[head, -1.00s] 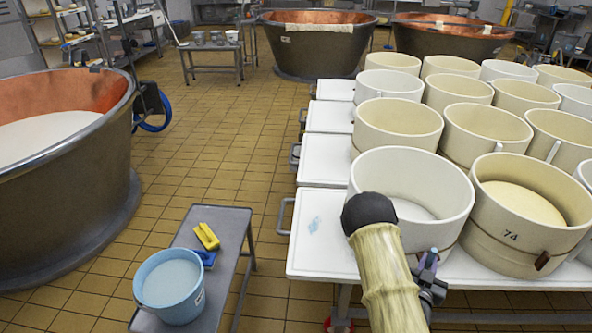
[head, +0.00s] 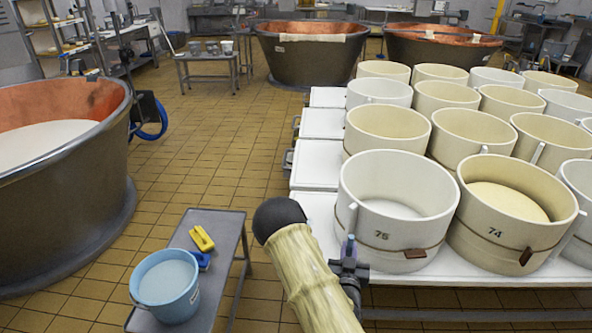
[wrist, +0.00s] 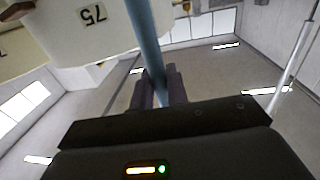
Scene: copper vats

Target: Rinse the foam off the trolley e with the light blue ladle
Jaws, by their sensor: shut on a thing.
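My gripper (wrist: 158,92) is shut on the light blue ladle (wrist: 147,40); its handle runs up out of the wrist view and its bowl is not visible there. In the head view my gripper (head: 350,272) is beside the front of the nearest white-topped trolley (head: 460,280), with a small bluish part of the ladle (head: 349,245) above it. No letter shows, so I cannot tell for certain that this is trolley e. My arm covers the trolley's front left corner, and no foam shows now.
Numbered cream moulds (head: 397,215) fill most of the trolley tops. A copper vat (head: 70,170) stands at left.

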